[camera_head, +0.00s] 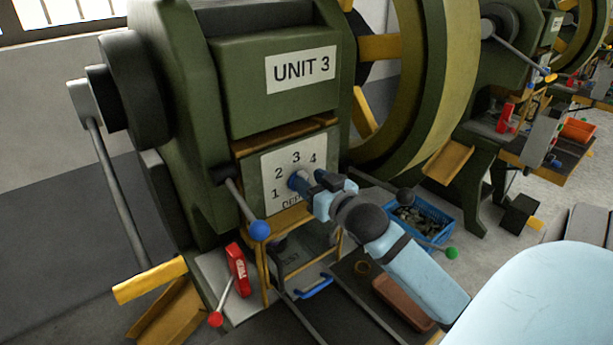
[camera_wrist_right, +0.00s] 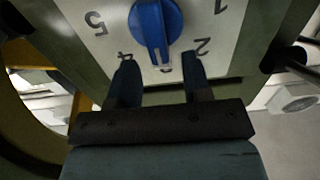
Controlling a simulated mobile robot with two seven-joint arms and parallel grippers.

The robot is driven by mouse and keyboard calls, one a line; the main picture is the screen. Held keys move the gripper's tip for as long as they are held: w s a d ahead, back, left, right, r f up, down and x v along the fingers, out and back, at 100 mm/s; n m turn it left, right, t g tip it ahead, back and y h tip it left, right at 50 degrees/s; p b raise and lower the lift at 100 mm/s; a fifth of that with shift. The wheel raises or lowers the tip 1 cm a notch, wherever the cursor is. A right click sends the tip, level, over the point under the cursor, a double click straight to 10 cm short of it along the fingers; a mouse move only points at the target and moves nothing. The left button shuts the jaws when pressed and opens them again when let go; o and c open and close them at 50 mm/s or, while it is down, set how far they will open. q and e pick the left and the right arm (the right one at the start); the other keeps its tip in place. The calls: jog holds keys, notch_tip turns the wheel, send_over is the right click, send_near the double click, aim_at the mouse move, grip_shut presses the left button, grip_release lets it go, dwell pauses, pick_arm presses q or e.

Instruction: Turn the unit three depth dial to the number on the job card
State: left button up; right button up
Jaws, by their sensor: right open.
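The unit three depth dial is a blue knob on a white plate (camera_head: 270,168) with black numbers, on the front of the green press marked UNIT 3 (camera_head: 301,69). In the right wrist view the plate is upside down, and the blue knob (camera_wrist_right: 152,22) points at the 3, partly covering it. My right gripper (camera_head: 312,184) is at the plate in the head view and hides part of the dial. In the right wrist view its open fingers (camera_wrist_right: 160,80) stand either side of the pointer's tip, with gaps on both sides. I cannot make out a job card. My left gripper is out of view.
A lever with a blue ball (camera_head: 260,230) sticks out left of the dial; a dark-knobbed bar (camera_head: 404,196) is at the right. Below are a red box (camera_head: 237,268), a red-knobbed lever (camera_head: 216,319) and a blue crate of parts (camera_head: 447,215). A large flywheel (camera_head: 440,90) stands behind.

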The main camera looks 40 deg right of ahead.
aim_at(292, 179)
jog(key=shift+w+d, duration=0.1)
jog(key=shift+w, duration=0.95)
grip_shut()
jog(key=shift+n+p, duration=0.5)
jog(key=shift+p, duration=0.1)
jog(key=n+p, duration=0.1)
jog(key=a+n+p, duration=0.1)
jog(key=n, duration=0.1)
jog(key=shift+p, duration=0.3)
jog(key=n, duration=0.1)
jog(key=n+p, duration=0.2)
jog(key=shift+w+a+f+n, duration=0.1)
jog(key=shift+a+f+n, duration=0.2)
jog(key=shift+n, duration=0.1)
jog(key=shift+a+f+n+p, duration=0.15)
jog(key=shift+n+p, duration=0.3)
jog(key=shift+n, duration=0.45)
